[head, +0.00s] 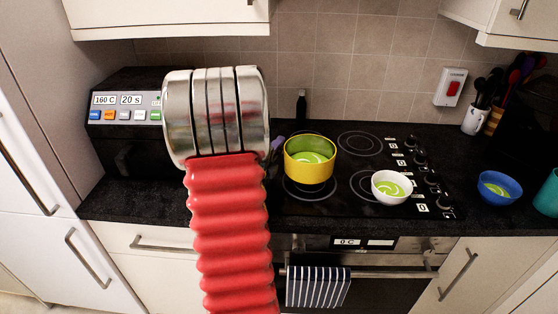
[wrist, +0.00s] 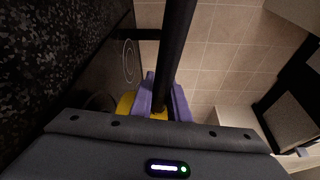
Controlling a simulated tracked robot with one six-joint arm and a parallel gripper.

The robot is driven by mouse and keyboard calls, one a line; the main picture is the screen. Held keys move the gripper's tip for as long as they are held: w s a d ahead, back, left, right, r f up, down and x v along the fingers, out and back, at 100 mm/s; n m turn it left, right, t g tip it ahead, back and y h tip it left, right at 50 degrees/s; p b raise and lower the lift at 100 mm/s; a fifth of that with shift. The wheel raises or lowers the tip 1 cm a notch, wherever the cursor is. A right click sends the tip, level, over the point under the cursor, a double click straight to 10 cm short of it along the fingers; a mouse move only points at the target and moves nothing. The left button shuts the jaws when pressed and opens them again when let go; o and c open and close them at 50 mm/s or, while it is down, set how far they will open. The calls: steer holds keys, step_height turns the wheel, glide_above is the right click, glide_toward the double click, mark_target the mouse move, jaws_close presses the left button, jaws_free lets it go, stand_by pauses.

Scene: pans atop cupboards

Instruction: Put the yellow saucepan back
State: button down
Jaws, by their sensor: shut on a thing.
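The yellow saucepan (head: 308,171) is upright on or just above the black hob in the head view, with green and white contents inside. Whether it touches the hob is unclear. A dark upright bar, seemingly its handle (head: 301,106), shows behind it. In the wrist view my purple-fingered gripper (wrist: 163,98) is shut around the long dark handle (wrist: 176,45), with a bit of the yellow saucepan (wrist: 126,103) beside the fingers. In the head view only a little purple of my gripper (head: 277,142) shows left of the saucepan.
A white bowl (head: 388,195) with green contents stands on the hob's front right. A blue bowl (head: 499,191) sits on the counter further right, near a teal cup (head: 549,195). Utensils stand in a white jug (head: 476,121). Wall cupboards (head: 165,15) hang above. A striped towel (head: 317,286) hangs below.

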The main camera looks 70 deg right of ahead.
steer(key=shift+f, duration=0.2)
steer(key=shift+f, duration=2.05)
steer(key=c, duration=1.7)
jaws_free()
steer(key=shift+f, duration=0.1)
steer(key=a, duration=0.4)
steer(key=w+a, duration=0.1)
steer(key=a, duration=0.7)
steer(key=shift+w+r, duration=0.2)
steer(key=shift+r, duration=0.2)
